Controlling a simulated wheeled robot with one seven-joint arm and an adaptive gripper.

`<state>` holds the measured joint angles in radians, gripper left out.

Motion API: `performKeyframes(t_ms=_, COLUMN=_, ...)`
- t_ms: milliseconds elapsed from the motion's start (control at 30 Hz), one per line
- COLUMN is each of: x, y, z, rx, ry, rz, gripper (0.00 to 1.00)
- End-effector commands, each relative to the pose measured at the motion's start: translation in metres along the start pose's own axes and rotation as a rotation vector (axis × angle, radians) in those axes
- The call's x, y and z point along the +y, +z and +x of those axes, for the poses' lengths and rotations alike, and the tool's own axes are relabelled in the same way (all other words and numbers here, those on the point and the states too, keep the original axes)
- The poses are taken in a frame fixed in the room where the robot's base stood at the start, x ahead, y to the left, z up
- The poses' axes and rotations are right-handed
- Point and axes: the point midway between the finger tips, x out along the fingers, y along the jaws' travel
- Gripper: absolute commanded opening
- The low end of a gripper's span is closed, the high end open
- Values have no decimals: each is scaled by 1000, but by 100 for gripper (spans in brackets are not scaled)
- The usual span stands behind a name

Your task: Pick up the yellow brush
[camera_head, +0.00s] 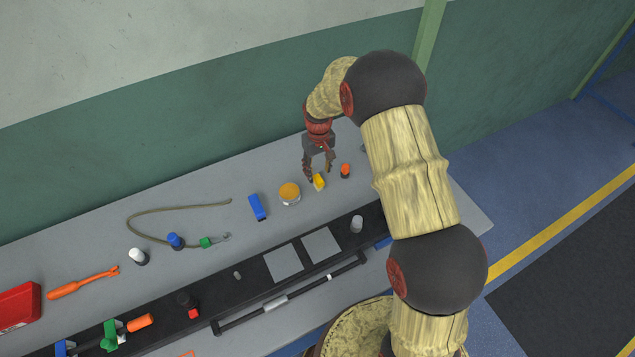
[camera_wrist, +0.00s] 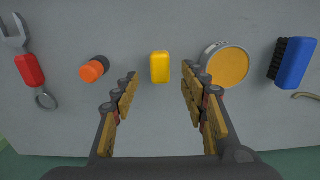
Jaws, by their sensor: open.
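The yellow brush (camera_head: 319,182) is a small yellow block on the grey bench, between a round tin and an orange-capped item. In the wrist view the yellow brush (camera_wrist: 160,67) lies upright in the picture, just beyond and between the fingertips; I cannot make out bristles on it. My gripper (camera_head: 319,173) hangs over the bench close to it, fingers pointing down towards it. In the wrist view my gripper (camera_wrist: 159,88) is open and empty, with one finger on each side of the brush's line. The gap between fingertips and brush is hard to judge.
The tin (camera_wrist: 226,65) with orange-yellow top sits close right of the brush in the wrist view, near a finger. An orange-capped item (camera_wrist: 94,69) is left. A blue brush (camera_wrist: 294,62) and a red-handled tool (camera_wrist: 28,69) lie farther out. A green wall (camera_head: 130,165) stands behind.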

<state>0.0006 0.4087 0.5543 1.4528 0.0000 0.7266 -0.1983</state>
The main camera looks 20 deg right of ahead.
Motion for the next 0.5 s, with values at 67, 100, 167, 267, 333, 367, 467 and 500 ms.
performKeyframes(t_ms=67, x=0, y=0, z=6, rx=0, ry=0, rz=0, gripper=44)
performKeyframes(t_ms=100, x=0, y=0, z=8, rx=1, ry=0, rz=1, gripper=44)
performKeyframes(t_ms=167, x=0, y=0, z=13, rx=0, ry=0, rz=1, gripper=44)
performKeyframes(t_ms=267, x=-1, y=1, z=28, rx=-2, ry=0, rz=1, gripper=44)
performKeyframes(t_ms=333, x=-1, y=1, z=38, rx=-2, ry=0, rz=1, gripper=44)
performKeyframes(t_ms=367, x=-1, y=0, z=42, rx=-2, ry=0, rz=1, gripper=44)
performKeyframes(t_ms=467, x=-1, y=0, z=53, rx=0, ry=0, rz=1, gripper=44)
performKeyframes(t_ms=500, x=-1, y=0, z=54, rx=1, ry=0, rz=1, gripper=44)
